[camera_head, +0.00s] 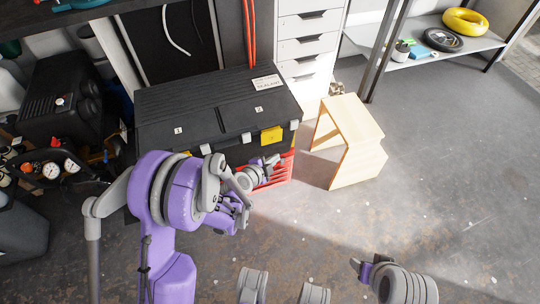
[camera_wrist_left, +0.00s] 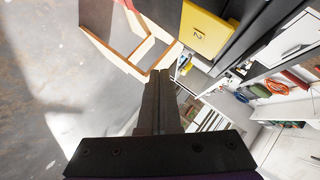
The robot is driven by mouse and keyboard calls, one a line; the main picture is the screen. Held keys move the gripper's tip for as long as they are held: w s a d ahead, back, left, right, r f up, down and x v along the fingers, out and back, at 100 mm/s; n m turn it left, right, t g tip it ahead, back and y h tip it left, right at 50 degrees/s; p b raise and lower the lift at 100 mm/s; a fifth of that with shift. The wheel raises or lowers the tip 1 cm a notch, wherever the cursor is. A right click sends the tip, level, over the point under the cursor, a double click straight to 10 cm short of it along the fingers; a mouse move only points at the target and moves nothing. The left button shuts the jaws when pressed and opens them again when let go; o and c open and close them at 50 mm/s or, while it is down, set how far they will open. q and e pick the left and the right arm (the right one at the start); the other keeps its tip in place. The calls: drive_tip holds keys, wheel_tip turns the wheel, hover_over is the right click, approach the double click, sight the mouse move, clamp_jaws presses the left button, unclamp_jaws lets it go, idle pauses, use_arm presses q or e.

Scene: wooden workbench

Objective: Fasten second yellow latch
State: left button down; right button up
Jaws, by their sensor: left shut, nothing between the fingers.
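A black toolbox (camera_head: 215,112) with its lid down stands on the floor. A yellow latch (camera_head: 271,134) is on its front edge, towards the right. In the left wrist view the yellow latch (camera_wrist_left: 207,32) bears a "2" and lies beyond the fingertips, up and to the right. My left gripper (camera_head: 273,162) is just below the latch in the head view, apparently apart from it. Its fingers (camera_wrist_left: 158,78) are shut and empty. My left arm hides part of the toolbox front. My right gripper (camera_head: 358,267) is at the lower right, away from the toolbox; its jaw opening is unclear.
A red crate (camera_head: 282,172) stands below the toolbox front. A wooden stool (camera_head: 355,143) is close on the right and also shows in the left wrist view (camera_wrist_left: 128,45). White drawers (camera_head: 309,45) stand behind. The floor on the right is clear.

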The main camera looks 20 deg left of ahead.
use_arm(q)
drive_tip(key=s+a, duration=0.2)
drive_tip(key=s, duration=0.6)
drive_tip(key=shift+s, duration=0.3)
